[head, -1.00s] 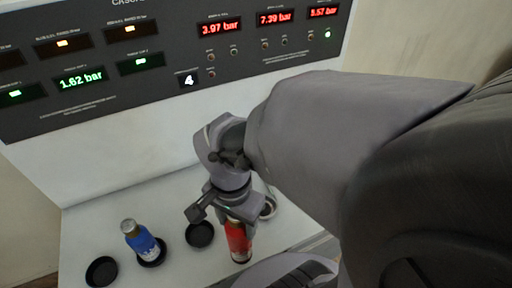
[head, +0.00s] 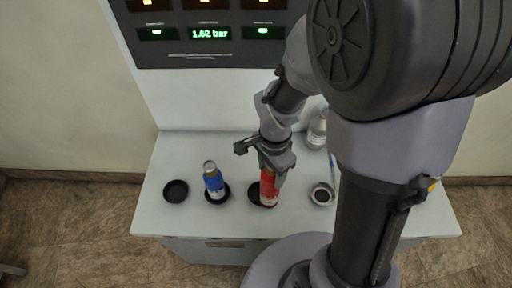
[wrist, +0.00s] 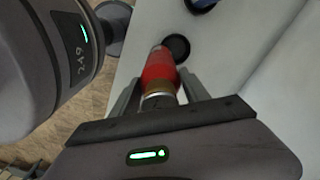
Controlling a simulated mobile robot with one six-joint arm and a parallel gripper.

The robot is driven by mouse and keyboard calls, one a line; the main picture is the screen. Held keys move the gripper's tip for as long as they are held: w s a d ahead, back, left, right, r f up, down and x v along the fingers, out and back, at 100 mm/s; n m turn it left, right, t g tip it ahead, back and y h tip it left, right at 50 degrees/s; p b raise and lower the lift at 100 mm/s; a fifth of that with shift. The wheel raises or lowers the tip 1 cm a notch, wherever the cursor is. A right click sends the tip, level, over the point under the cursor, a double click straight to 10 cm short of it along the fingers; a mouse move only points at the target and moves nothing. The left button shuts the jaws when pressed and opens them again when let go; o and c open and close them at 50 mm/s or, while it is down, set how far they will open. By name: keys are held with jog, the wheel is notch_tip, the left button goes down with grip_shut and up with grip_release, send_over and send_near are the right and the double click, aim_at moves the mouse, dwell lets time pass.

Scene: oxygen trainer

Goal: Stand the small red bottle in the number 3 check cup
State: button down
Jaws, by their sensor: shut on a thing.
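The small red bottle (head: 269,188) is roughly upright in my gripper (head: 271,168), whose fingers close around its upper part. In the wrist view the bottle (wrist: 158,72) extends away between the fingers of my gripper (wrist: 160,94). A black check cup (head: 255,194), third from the left, shows behind and left of the bottle's lower end. In the wrist view this cup (wrist: 177,46) shows just right of the bottle's far end. The bottle overlaps the cup's edge in view; I cannot tell its height above the table. No cup numbers are legible.
A blue bottle (head: 214,184) stands in the cup left of the red bottle. An empty black cup (head: 176,191) is at far left. A round cup (head: 322,194) and a clear bottle (head: 317,130) are on the right. The panel (head: 190,53) rises behind the white table (head: 160,222).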

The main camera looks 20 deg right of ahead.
jog(key=shift+w+a+f+b, duration=0.15)
jog(key=shift+w+a+f, duration=0.1)
jog(key=shift+w+f, duration=0.45)
jog(key=shift+w+a+f+b, duration=0.1)
jog(key=shift+w+a+f, duration=0.15)
jog(key=shift+w+f, duration=0.4)
jog(key=shift+w+a+f+b, duration=0.15)
jog(key=shift+w+a+f, duration=0.1)
jog(key=shift+w+f, duration=0.45)
jog(key=shift+w+r, duration=0.1)
jog(key=c, duration=0.6)
grip_release()
jog(key=shift+o, duration=0.2)
